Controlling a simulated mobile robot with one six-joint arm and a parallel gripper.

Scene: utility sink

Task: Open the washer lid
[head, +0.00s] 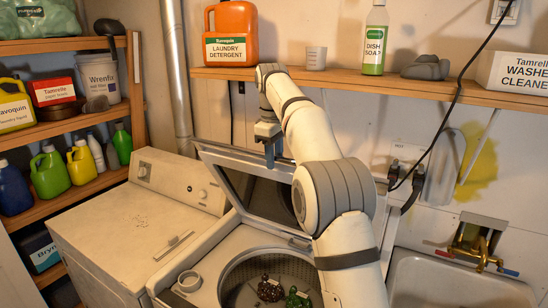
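The washer (208,258) stands at the lower centre, with its round drum opening showing and dark and green items inside. Its lid (262,196), a pale frame around a dark panel, is raised and tilted up behind the opening. My arm reaches in from the lower right and hides the lid's right side and part of the drum opening. My gripper (270,152) points down at the lid's upper edge, near its middle. I cannot tell whether it touches the lid. The fingers are small and seen from the side, so their opening is unclear.
A white dryer-like machine (125,225) stands left of the washer. A wall shelf (345,82) above holds an orange detergent jug (232,35) and a green soap bottle (375,38). A sink (455,280) with a brass tap (475,245) is at right. A black cable hangs near my arm.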

